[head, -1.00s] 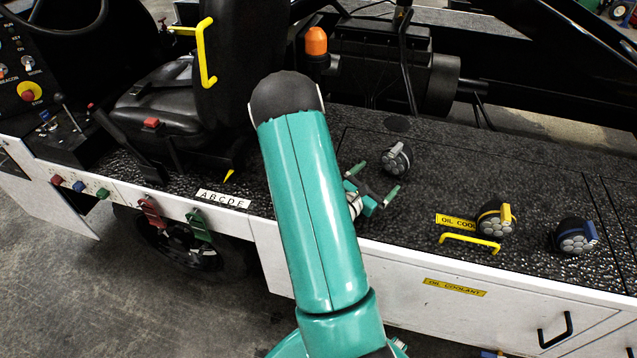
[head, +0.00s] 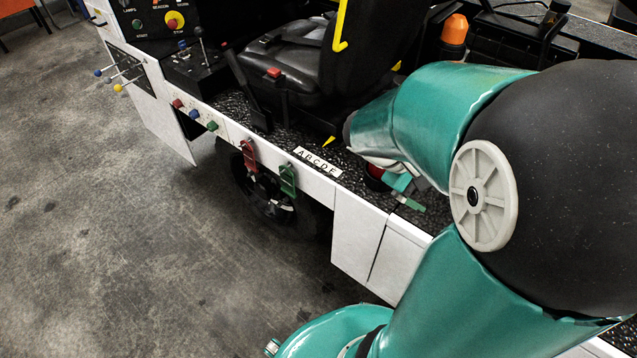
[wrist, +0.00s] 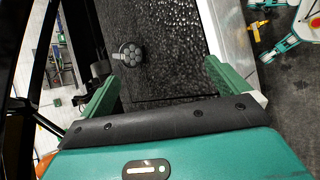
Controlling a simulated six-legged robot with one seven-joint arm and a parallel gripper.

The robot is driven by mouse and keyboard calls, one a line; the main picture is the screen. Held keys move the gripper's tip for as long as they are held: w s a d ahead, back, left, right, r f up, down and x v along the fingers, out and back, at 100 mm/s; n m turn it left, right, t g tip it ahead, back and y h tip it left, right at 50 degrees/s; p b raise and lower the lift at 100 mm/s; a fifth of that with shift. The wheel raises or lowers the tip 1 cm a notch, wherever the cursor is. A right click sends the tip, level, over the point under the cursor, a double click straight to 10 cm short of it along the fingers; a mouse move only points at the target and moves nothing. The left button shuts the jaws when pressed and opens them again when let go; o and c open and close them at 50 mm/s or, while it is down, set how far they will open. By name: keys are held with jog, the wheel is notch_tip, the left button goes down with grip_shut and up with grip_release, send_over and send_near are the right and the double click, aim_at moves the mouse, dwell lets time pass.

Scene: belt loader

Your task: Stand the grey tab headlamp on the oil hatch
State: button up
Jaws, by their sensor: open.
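The grey tab headlamp (wrist: 130,55), a dark round lamp with a cluster of pale lenses, stands on the black textured deck in the wrist view. My gripper (wrist: 163,72) is open and empty, with its green fingers spread. The lamp lies beyond the fingertips, nearer the left finger, and is apart from both. In the head view my gripper (head: 405,190) is low over the deck, partly hidden by my arm. The oil hatch cannot be made out in either current view.
The black seat (head: 310,55) and orange beacon (head: 454,30) stand behind my gripper. A dark red object (head: 375,173) is beside the gripper. Open floor lies left.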

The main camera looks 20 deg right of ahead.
jog(key=a+r+m+t+y, duration=0.1)
jog(key=a+r+t+y, duration=0.3)
jog(key=a, duration=0.8)
jog(key=w+a+r+m+t+y, duration=0.1)
jog(key=a+r+t+y, duration=0.3)
jog(key=a, duration=0.9)
jog(key=shift+r+t+y, duration=0.4)
jog(key=shift+r+y, duration=0.1)
jog(key=shift+r, duration=0.35)
